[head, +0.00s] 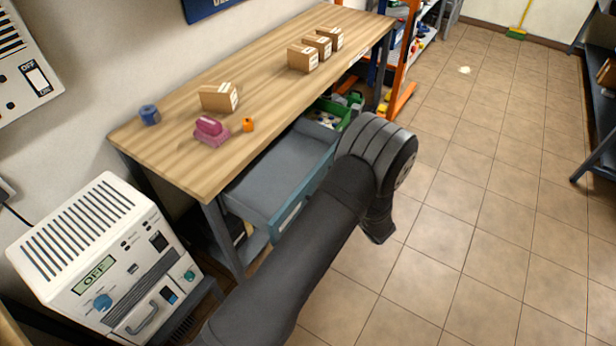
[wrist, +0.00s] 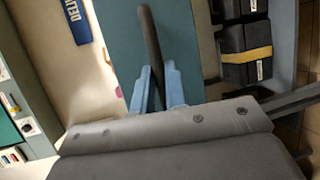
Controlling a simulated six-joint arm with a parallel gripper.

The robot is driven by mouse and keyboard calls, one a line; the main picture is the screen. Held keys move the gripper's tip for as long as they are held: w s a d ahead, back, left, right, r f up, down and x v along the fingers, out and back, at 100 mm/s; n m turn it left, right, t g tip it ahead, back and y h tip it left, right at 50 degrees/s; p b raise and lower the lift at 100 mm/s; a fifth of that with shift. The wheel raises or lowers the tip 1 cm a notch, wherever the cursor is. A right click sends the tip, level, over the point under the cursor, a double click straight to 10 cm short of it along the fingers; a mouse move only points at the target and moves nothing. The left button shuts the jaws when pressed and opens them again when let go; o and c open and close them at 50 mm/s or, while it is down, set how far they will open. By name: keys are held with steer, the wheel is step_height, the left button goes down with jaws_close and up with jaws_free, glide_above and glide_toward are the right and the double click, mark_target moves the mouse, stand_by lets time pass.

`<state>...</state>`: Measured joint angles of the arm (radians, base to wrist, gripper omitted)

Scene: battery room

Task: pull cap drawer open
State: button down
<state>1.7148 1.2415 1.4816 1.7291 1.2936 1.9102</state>
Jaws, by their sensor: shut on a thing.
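The drawer (head: 285,162) under the wooden workbench stands open, its grey-blue inside showing past the bench's front edge. I see no objects on the visible part of its floor. My arm hides the right part of its front. In the wrist view the teal drawer front (wrist: 120,40) carries a dark bar handle (wrist: 149,35). My gripper (wrist: 157,80) has its two light blue fingers shut on this handle, one on each side. In the head view the gripper itself is hidden behind my arm.
The workbench (head: 270,75) holds several cardboard boxes, a pink object (head: 210,131), an orange piece (head: 248,125) and a blue roll (head: 149,115). A white OFF-labelled unit (head: 100,255) stands at left. Green bins (head: 335,112) sit beyond the drawer.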

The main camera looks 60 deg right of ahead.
steer(key=s, duration=0.8)
steer(key=c, duration=1.5)
jaws_free()
steer(key=shift+o, duration=0.2)
steer(key=shift+w, duration=0.1)
steer(key=v, duration=1.7)
steer(key=shift+s, duration=0.2)
steer(key=x, duration=1.7)
steer(key=shift+w, duration=0.25)
